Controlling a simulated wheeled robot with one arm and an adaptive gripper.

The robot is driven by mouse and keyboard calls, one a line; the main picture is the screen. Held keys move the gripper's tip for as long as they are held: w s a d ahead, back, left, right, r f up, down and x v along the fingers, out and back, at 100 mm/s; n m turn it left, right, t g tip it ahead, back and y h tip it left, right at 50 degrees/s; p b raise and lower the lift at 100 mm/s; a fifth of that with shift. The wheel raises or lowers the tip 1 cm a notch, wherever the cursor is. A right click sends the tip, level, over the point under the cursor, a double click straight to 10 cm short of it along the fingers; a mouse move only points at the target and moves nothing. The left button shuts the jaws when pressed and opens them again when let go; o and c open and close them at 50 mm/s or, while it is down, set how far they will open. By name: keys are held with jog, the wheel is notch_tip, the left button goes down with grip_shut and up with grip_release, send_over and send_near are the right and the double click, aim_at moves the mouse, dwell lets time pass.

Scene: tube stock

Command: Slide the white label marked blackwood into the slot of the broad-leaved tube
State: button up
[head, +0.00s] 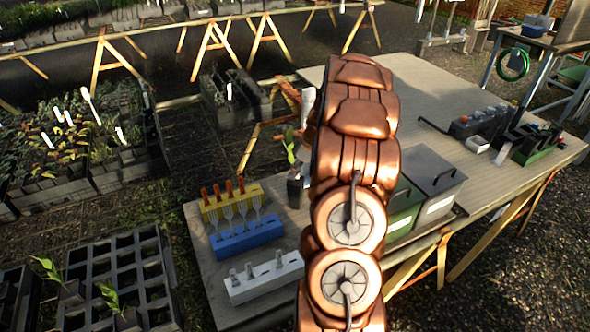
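A dark tube (295,188) with a broad-leaved green plant (290,147) stands on the table, just left of my copper-coloured arm, which partly hides it. Its slot cannot be made out. A pale upright piece (308,106) shows at the arm's left edge above the plant; I cannot tell whether it is a label. No label marked blackwood can be read. My gripper is hidden behind the arm, so what it holds is not shown.
A yellow rack (232,203), a blue rack (247,237) and a white block (265,280) stand at the table's front left. Lidded bins (438,176) stand right of the arm. Tool trays (482,122) sit farther right. The table's back (430,80) is clear.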

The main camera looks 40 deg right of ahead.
jog(key=v, duration=1.1)
jog(key=shift+s+r, duration=0.2)
jog(key=shift+r, duration=0.15)
jog(key=s+a+r+n+g, duration=0.25)
jog(key=a+n, duration=0.55)
jog(key=a, duration=0.6)
jog(key=s+a+r+n+g, duration=0.15)
jog(key=s+a+n, duration=0.4)
jog(key=a, duration=0.85)
jog(key=s+a+n+g+h, duration=0.1)
jog(key=s+a+n, duration=0.4)
jog(key=s+n, duration=0.3)
jog(key=s+a+f+n+h, duration=0.1)
jog(key=s+a+n, duration=0.5)
jog(key=s+n, duration=0.3)
jog(key=shift+s+f+g, duration=0.35)
jog(key=shift+s+g, duration=0.05)
jog(key=shift+s, duration=0.4)
